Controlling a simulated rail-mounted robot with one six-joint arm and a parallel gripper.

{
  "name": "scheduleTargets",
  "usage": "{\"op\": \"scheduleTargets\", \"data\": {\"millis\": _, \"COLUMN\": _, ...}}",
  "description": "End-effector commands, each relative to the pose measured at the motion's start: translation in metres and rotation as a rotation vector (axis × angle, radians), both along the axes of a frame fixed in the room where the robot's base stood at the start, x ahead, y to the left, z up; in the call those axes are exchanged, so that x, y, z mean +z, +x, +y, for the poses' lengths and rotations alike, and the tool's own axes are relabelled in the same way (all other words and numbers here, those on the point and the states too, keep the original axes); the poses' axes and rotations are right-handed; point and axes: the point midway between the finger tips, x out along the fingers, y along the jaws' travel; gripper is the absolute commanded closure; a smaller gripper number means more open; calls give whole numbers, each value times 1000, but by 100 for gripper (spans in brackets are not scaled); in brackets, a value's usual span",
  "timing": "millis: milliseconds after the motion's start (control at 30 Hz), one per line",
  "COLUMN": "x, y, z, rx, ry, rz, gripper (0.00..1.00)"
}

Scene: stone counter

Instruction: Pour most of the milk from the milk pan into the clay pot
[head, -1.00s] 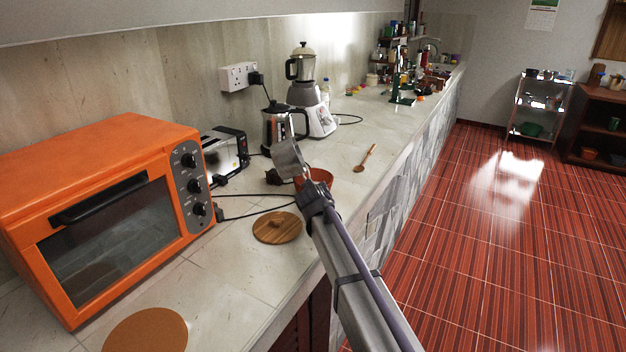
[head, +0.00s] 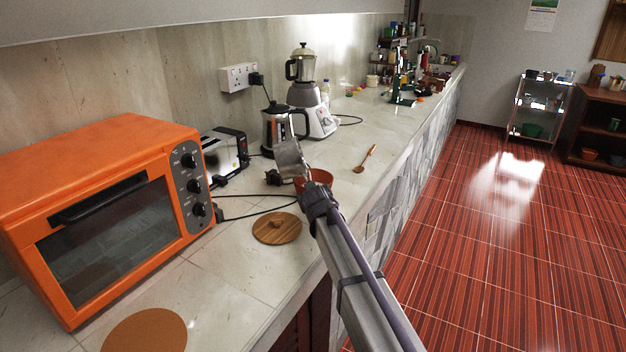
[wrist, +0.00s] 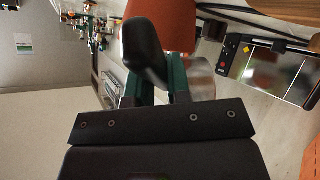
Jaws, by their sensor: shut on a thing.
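The milk pan (head: 291,160) is a small grey metal pan, steeply tilted in the head view. Its metal side shows in the wrist view (wrist: 202,80). My gripper (head: 316,190) is shut on its dark handle (wrist: 145,52), between green fingers in the wrist view (wrist: 154,84). The clay pot (head: 321,175) is orange-brown and stands on the counter, partly hidden behind the pan and my gripper. It also shows in the wrist view (wrist: 168,22). The pan is at the pot's left side in the head view; I cannot tell whether they touch. No milk is visible.
A round wooden lid (head: 277,228) lies in front of the pot, and a wooden spoon (head: 365,160) behind it. A steel kettle (head: 277,130), blender (head: 303,95), toaster (head: 225,153) and orange oven (head: 110,205) line the wall. A black cable (head: 250,212) crosses the counter.

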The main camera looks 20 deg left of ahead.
Motion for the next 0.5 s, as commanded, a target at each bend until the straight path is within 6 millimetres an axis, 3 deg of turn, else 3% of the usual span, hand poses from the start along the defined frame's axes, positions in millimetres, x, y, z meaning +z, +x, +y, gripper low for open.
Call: {"op": "scheduleTargets", "data": {"millis": 500, "x": 0, "y": 1, "z": -2, "rx": 0, "ry": 33, "rz": 15, "gripper": 100}}
